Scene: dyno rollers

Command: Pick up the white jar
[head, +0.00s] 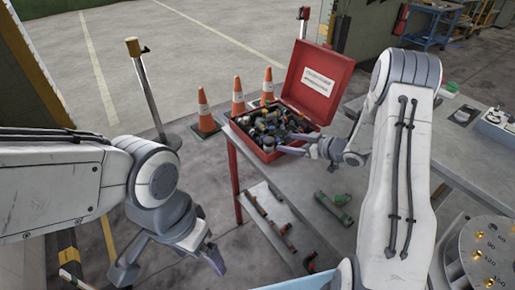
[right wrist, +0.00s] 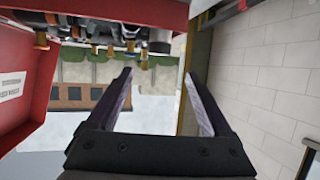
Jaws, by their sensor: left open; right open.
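I cannot make out a clear white jar. My left gripper (head: 168,265) is open and empty, low at the left, away from the box.
The open red box holds many dark and brass fittings and stands on a grey table (head: 290,172). A green-ended fitting (head: 333,207) lies on that table. Several orange cones (head: 237,97) stand behind. A side bench (head: 475,150) at the right bears small items.

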